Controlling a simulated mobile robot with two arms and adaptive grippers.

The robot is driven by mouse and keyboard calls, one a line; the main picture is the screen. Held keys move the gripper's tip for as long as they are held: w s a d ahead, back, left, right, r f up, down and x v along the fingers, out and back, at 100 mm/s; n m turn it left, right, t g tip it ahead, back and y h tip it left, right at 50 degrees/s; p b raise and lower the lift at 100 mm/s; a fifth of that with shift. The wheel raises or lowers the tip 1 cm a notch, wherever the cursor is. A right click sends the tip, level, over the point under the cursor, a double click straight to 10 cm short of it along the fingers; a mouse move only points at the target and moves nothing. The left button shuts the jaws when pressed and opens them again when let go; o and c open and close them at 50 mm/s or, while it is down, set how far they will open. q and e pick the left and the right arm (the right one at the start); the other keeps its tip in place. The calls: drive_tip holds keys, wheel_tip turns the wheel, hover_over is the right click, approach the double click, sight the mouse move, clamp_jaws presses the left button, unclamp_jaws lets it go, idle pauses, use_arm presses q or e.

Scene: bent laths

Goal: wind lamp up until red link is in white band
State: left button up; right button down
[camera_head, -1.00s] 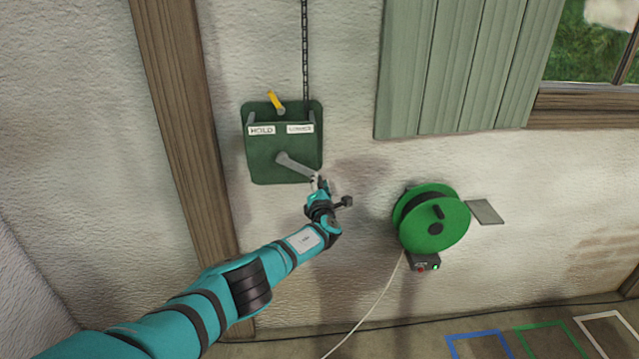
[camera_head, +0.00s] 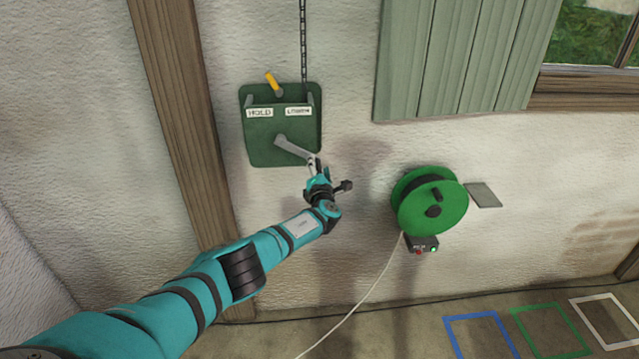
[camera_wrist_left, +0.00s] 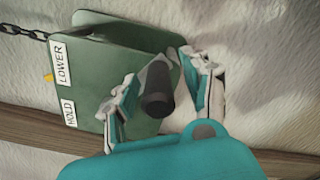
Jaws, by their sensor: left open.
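A dark green winch box (camera_head: 265,150) is fixed to the wall, with plates reading HOLD and LOWER. Its grey crank arm (camera_head: 296,150) points down and right. A yellow lever (camera_head: 273,83) leans up and left on the HOLD side. A dark chain (camera_head: 303,45) runs up out of view. My left gripper (camera_head: 318,170) is at the crank's outer end. In the left wrist view its open fingers (camera_wrist_left: 160,78) stand on either side of the dark crank handle (camera_wrist_left: 157,90); contact is unclear. No lamp, red link or white band shows. My right gripper is out of view.
A green cable reel (camera_head: 430,203) hangs on the wall to the right, above a small switch box (camera_head: 423,244) with a green light. A wooden post (camera_head: 180,120) stands left of the winch. A green shutter (camera_head: 455,60) is upper right. Coloured frames mark the floor.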

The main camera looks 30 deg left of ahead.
use_arm(q)
drive_tip(key=v, duration=1.1)
drive_tip(key=shift+s+d, duration=0.2)
drive_tip(key=shift+s, duration=0.05)
drive_tip(key=shift+f, duration=0.1)
